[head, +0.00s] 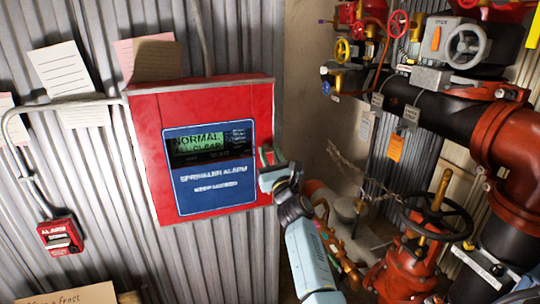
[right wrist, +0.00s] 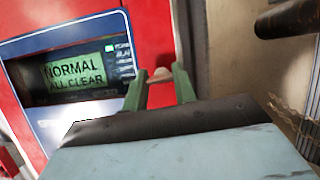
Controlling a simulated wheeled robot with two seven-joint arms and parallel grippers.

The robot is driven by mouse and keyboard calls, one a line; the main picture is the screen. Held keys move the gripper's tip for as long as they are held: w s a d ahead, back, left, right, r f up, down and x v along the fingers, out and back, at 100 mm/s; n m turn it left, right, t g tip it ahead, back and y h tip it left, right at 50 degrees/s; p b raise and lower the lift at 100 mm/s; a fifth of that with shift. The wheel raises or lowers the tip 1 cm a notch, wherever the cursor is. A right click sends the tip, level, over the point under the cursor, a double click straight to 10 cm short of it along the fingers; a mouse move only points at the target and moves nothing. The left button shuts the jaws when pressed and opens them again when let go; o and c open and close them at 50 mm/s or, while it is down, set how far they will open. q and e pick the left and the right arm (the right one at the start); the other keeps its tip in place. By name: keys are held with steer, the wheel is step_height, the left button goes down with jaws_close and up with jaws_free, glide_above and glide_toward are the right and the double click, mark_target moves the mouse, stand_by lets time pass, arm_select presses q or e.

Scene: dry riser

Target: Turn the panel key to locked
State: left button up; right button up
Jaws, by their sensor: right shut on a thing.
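The red sprinkler alarm panel (head: 205,98) hangs on the corrugated wall in the head view. Its display (head: 208,146) reads "NORMAL ALL CLEAR", also legible in the right wrist view (right wrist: 75,73). A label below says "KEEP LOCKED". My right gripper (head: 266,157) is at the panel's right edge. In the right wrist view its two green fingers stand either side of a small brownish piece, apparently the panel key (right wrist: 161,74), and are shut on it. Most of the key is hidden, so its turn position cannot be told. My left gripper is not in view.
A small red alarm box (head: 61,236) is on the wall at lower left, with conduit and pinned papers (head: 62,70) above it. Red and black pipes, valves and a black handwheel (head: 437,216) crowd the right side, close to my right arm.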

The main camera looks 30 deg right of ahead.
steer(key=shift+o, duration=0.2)
steer(key=n+y, duration=0.1)
steer(key=n, duration=0.2)
steer(key=n+y+b, duration=0.1)
steer(key=n+y, duration=0.1)
steer(key=shift+d+n, duration=0.1)
steer(key=shift+n, duration=0.3)
steer(key=n+y, duration=0.1)
steer(key=n, duration=0.2)
steer(key=shift+n+y, duration=0.3)
steer(key=shift+n, duration=0.1)
steer(key=n+g+y, duration=0.1)
steer(key=n, duration=0.2)
steer(key=shift+r+p, duration=0.1)
steer(key=shift+p, duration=0.2)
steer(key=shift+c, duration=0.2)
steer(key=n+y, duration=0.1)
steer(key=n, duration=0.1)
steer(key=n+g+p, duration=0.1)
steer(key=n, duration=0.1)
steer(key=shift+d+r+n+g+y, duration=0.1)
steer(key=shift+n+g+y, duration=0.2)
steer(key=shift+y, duration=0.1)
steer(key=shift+n+g+p, duration=0.8)
steer(key=shift+n+p, duration=0.5)
steer(key=shift+n, duration=0.8)
steer(key=shift+o, duration=0.2)
steer(key=shift+c, duration=0.2)
steer(key=o, duration=1)
